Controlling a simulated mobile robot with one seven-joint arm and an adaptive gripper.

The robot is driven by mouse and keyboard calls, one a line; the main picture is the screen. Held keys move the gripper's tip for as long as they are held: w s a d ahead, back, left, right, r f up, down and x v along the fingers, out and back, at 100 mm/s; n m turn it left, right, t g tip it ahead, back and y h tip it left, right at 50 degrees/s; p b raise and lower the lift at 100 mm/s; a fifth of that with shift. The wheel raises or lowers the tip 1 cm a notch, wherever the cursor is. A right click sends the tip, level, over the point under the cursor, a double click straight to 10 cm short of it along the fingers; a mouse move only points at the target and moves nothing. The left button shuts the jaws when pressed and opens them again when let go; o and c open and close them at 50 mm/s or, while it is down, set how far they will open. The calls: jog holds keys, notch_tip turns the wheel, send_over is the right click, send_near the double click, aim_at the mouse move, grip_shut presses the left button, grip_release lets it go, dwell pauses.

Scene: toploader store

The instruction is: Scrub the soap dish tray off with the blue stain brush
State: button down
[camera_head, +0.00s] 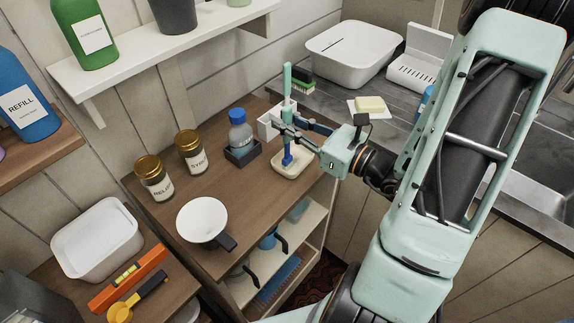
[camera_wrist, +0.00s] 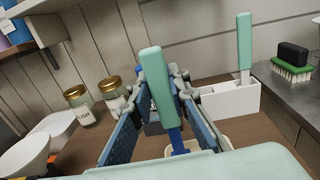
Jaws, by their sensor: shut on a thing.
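The blue stain brush (camera_head: 287,157) has a teal handle and a blue lower end. My gripper (camera_head: 283,132) is shut on its handle, which also shows between the fingers in the wrist view (camera_wrist: 158,75). The brush points down, slightly tilted in the wrist view. The cream soap dish tray (camera_head: 303,165) lies on the wooden top at its right edge. The brush's blue end is over or in the tray; I cannot tell whether it touches. In the wrist view the tray (camera_wrist: 201,145) is partly hidden behind the fingers and brush.
A white holder (camera_wrist: 230,104) with another teal-handled brush (camera_wrist: 244,45) stands close behind the tray. A blue-capped bottle (camera_head: 240,132) in a dark stand, two gold-lidded jars (camera_head: 191,153) and a white pan (camera_head: 202,218) stand to the left. A black-and-green scrub brush (camera_head: 303,84) lies behind.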

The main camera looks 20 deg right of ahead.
jog(key=shift+w+d, duration=0.2)
jog(key=shift+d, duration=0.1)
jog(key=shift+w+d, duration=0.65)
jog(key=shift+d, duration=0.3)
jog(key=shift+s+a, duration=0.8)
jog(key=shift+a, duration=0.3)
jog(key=shift+w+d, duration=0.3)
dwell(0.4)
